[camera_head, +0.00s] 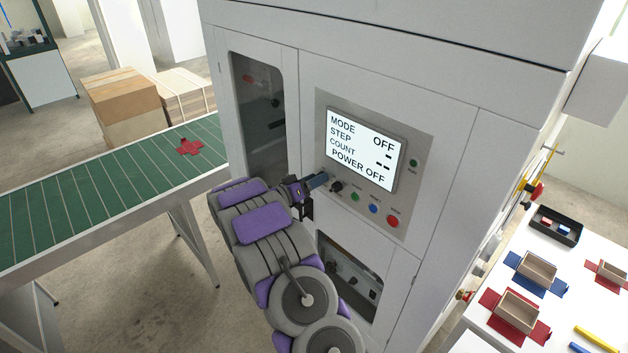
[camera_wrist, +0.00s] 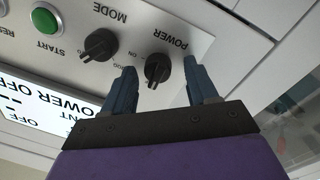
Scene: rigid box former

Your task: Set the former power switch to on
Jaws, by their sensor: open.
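The box former (camera_head: 450,120) is a tall white cabinet with a grey control panel. Its screen (camera_head: 362,148) reads MODE OFF and POWER OFF. In the wrist view the black power knob (camera_wrist: 157,69) sits under the POWER label, between the two blue fingertips of my gripper (camera_wrist: 158,80). The fingers are open on either side of the knob; whether they touch it I cannot tell. In the head view my gripper (camera_head: 318,181) is at the panel's lower left and hides the power knob. The black mode knob (camera_wrist: 100,45) is beside the power knob.
A green START button (camera_wrist: 47,18) is beyond the mode knob. Blue (camera_head: 373,209) and red (camera_head: 393,221) buttons sit along the panel's lower row. A green conveyor (camera_head: 100,195) with a red flat blank (camera_head: 190,147) is at left. A white table with boxes is at right.

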